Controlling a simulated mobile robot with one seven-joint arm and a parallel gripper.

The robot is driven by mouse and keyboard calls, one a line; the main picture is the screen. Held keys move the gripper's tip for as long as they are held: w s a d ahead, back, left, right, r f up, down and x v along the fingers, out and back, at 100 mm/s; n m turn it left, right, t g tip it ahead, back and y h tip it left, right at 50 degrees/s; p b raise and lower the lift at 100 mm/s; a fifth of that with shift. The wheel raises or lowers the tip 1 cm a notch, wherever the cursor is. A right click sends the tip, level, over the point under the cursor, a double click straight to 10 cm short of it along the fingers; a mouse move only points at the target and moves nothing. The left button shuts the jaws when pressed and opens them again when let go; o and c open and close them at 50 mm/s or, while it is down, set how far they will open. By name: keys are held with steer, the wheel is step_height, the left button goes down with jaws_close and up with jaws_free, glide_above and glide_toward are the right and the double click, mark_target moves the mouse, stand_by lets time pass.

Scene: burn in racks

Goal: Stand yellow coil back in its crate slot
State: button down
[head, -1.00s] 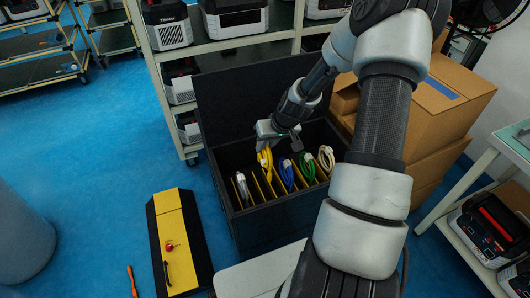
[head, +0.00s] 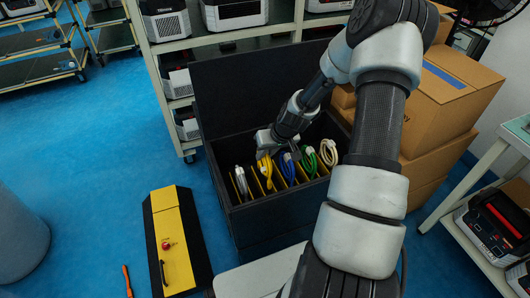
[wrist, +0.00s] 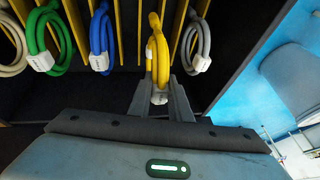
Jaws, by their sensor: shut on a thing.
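The yellow coil (head: 264,170) stands upright between the yellow dividers of the black crate (head: 262,213), in the slot between the white-grey coil (head: 241,181) and the blue coil (head: 288,168). My gripper (head: 277,149) is over the crate at the top of the yellow coil. In the wrist view my gripper (wrist: 162,95) is shut on the yellow coil (wrist: 157,55) at its near end, by its pale tie. The lower part of the coil is hidden in the slot in the head view.
A green coil (head: 309,161) and a cream coil (head: 329,153) stand in slots to the right. The crate's raised lid (head: 245,90) is behind. Cardboard boxes (head: 445,105) stand right, a shelf rack behind. A yellow-black case (head: 174,235) lies on the floor at left.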

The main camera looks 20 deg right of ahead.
mark_target(263, 168)
steer(key=shift+f+b, duration=1.85)
steer(key=shift+f, duration=1.4)
steer(key=c, duration=1.6)
jaws_free()
steer(key=shift+o, duration=0.2)
steer(key=p+v, duration=0.5)
steer(key=v, duration=1.2)
steer(key=shift+r, duration=0.25)
